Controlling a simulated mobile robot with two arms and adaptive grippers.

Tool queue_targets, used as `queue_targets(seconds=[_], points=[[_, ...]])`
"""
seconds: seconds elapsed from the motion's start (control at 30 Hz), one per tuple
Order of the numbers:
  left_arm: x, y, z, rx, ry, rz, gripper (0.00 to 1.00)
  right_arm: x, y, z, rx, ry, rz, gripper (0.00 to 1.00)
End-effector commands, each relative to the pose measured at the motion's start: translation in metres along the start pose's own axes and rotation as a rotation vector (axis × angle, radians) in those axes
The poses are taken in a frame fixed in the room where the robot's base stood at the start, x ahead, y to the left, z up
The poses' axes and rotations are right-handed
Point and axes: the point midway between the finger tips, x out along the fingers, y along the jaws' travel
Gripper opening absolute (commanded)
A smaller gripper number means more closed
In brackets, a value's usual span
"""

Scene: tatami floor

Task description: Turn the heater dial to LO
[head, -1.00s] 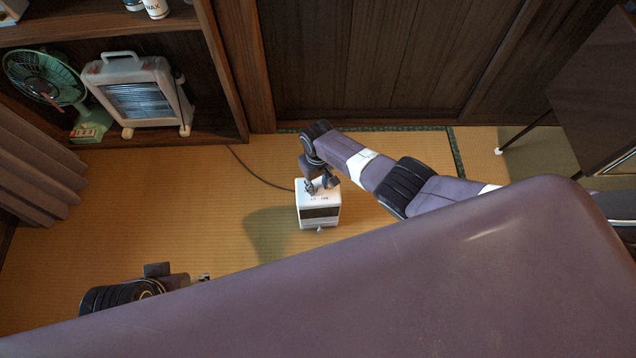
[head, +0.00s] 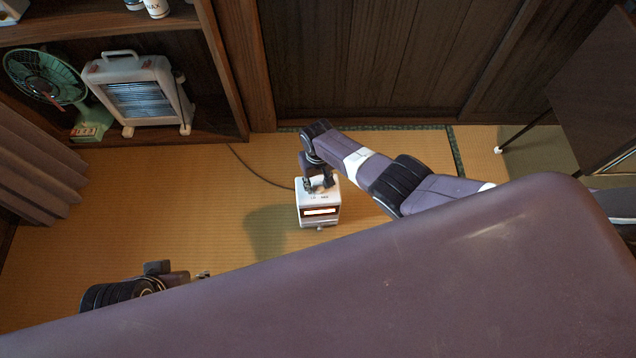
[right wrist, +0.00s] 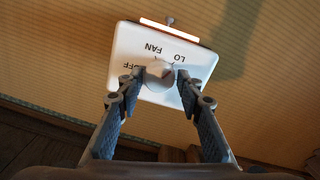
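The small white heater (head: 306,215) stands on the tatami floor, and its front bar glows orange-white. In the right wrist view its top (right wrist: 200,62) shows upside-down labels OFF, FAN and LO around a round grey dial (right wrist: 158,72). My right gripper (right wrist: 160,77) has a finger on each side of the dial, closed against it. In the head view the right gripper (head: 321,183) is over the heater's top and hides the dial. My left gripper (head: 203,275) is low on the left, far from the heater; its fingers are mostly hidden.
A cord (head: 255,172) runs from the heater back to the wall. A shelf at the left holds a green fan (head: 45,77) and a larger electric heater (head: 140,95). A dark table (head: 595,85) stands at the right. Floor left of the small heater is clear.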

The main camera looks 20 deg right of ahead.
Motion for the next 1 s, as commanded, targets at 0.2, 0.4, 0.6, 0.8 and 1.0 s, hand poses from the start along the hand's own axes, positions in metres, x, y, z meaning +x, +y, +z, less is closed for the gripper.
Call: queue_targets(seconds=[0.2,0.4,0.6,0.8,1.0], points=[[0.0,0.0,0.0,0.0,0.0,0.0,0.4,0.0,0.0,0.0,0.0,0.0,0.0,0.46],[0.0,0.0,0.0,-0.001,0.0,0.001,0.4,-0.001,0.0,0.0,-0.001,-0.001,0.001,0.46],[0.0,0.0,0.0,-0.001,0.0,0.001,0.4,-0.009,0.0,-0.001,-0.001,0.0,-0.001,0.46],[0.0,0.0,0.0,0.0,0.0,0.0,0.4,-0.027,0.001,0.0,-0.001,0.001,0.0,0.46],[0.0,0.0,0.0,0.0,0.0,0.0,0.4,-0.051,0.0,0.0,0.0,0.001,-0.001,0.46]])
